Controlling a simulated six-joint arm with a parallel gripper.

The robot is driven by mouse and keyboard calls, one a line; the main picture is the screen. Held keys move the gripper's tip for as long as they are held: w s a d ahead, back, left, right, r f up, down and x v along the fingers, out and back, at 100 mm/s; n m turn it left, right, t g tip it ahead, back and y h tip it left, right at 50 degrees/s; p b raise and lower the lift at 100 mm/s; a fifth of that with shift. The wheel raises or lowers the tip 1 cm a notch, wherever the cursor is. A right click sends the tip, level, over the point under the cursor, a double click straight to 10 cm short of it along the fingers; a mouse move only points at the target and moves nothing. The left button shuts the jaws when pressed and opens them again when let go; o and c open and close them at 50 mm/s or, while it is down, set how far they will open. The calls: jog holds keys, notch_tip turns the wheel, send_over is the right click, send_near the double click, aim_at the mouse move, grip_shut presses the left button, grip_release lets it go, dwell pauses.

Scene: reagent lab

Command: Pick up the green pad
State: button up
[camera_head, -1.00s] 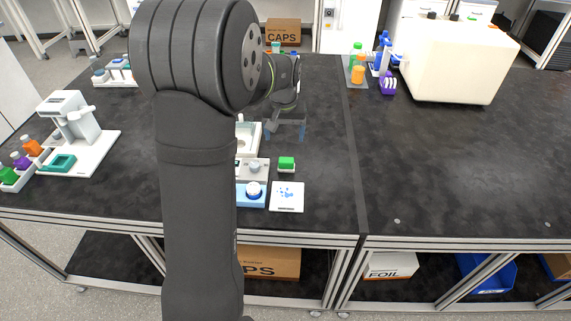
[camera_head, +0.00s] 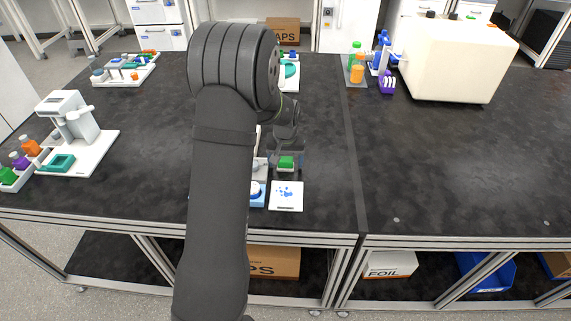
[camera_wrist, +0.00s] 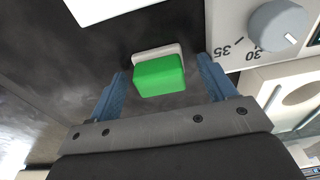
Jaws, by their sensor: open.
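The green pad (camera_head: 286,162) lies on the black bench, just behind a white card with blue marks. In the wrist view the green pad (camera_wrist: 160,75) shows a bright green block on a whitish backing. My gripper (camera_head: 286,158) is at the pad in the head view. In the wrist view my gripper (camera_wrist: 166,82) is open, with one blue finger on each side of the pad and a gap to each. I cannot tell how far the fingertips are above the bench.
A dial device (camera_wrist: 262,30) stands close beside the right finger. The white card (camera_head: 286,196) lies in front of the pad, and a blue device (camera_head: 257,194) stands left of the card, partly hidden by my arm.

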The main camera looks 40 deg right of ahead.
aim_at(286, 158)
jog(key=c, duration=1.1)
jog(key=shift+o, duration=0.2)
jog(key=shift+r, duration=0.55)
notch_tip(286, 158, up, 3)
jog(key=shift+w+d+f, duration=0.1)
jog(key=shift+f, duration=0.05)
jog(key=s+d+r, duration=0.1)
jog(key=s+r, duration=0.6)
jog(key=s, duration=0.4)
jog(key=shift+s+d, duration=0.2)
jog(key=shift+s, duration=0.15)
